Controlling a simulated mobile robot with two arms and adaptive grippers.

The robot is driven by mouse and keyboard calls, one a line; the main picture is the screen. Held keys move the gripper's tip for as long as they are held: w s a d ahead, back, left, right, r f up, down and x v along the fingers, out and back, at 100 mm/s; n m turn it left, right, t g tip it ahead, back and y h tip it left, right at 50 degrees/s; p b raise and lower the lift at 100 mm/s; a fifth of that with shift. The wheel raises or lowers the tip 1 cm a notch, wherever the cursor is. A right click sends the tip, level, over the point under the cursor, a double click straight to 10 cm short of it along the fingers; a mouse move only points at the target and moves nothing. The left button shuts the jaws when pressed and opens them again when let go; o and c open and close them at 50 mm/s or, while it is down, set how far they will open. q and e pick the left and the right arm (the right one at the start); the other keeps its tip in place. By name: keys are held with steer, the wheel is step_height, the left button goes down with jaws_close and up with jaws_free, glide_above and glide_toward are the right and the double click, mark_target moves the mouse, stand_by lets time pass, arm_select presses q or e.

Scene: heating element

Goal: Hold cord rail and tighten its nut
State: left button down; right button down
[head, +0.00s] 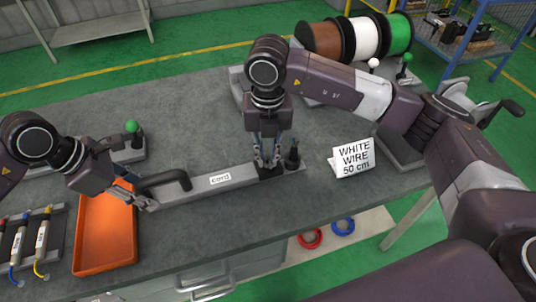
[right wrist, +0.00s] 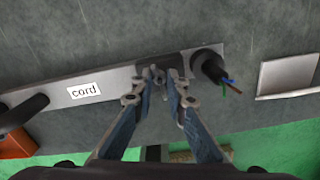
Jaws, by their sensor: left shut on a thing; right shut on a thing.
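The cord rail (head: 242,175) is a long grey bar labelled "cord" lying along the front of the table; it also shows in the right wrist view (right wrist: 120,80). My left gripper (head: 148,203) is shut on the rail's left end, beside the black handle (head: 165,179). My right gripper (head: 268,166) points down at the dark block near the rail's right end. In the right wrist view its fingertips (right wrist: 164,78) close around a small grey nut (right wrist: 157,76), mostly hidden by them. A black cord end (right wrist: 207,65) with coloured wires stands just right of the fingers.
An orange tray (head: 106,235) lies left, beside several cartridge-like parts with coloured wires (head: 42,238). A "WHITE WIRE 50 cm" sign (head: 353,158) stands right of the rail. Brown, white and green spools (head: 362,38) stand at the back right. The table's middle is clear.

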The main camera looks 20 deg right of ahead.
mark_target(267, 163)
arm_select(q)
steer(key=shift+a+f, duration=0.2)
arm_select(e)
steer(key=shift+s+a+f, duration=0.1)
steer(key=shift+s+a, duration=0.05)
steer(key=c, duration=1.9)
jaws_free()
step_height(267, 163, up, 12)
steer(key=shift+s, duration=0.1)
arm_select(q)
steer(key=c, duration=1.6)
jaws_free()
steer(key=o, duration=0.4)
steer(key=shift+w+d, duration=0.1)
steer(key=shift+r, duration=0.1)
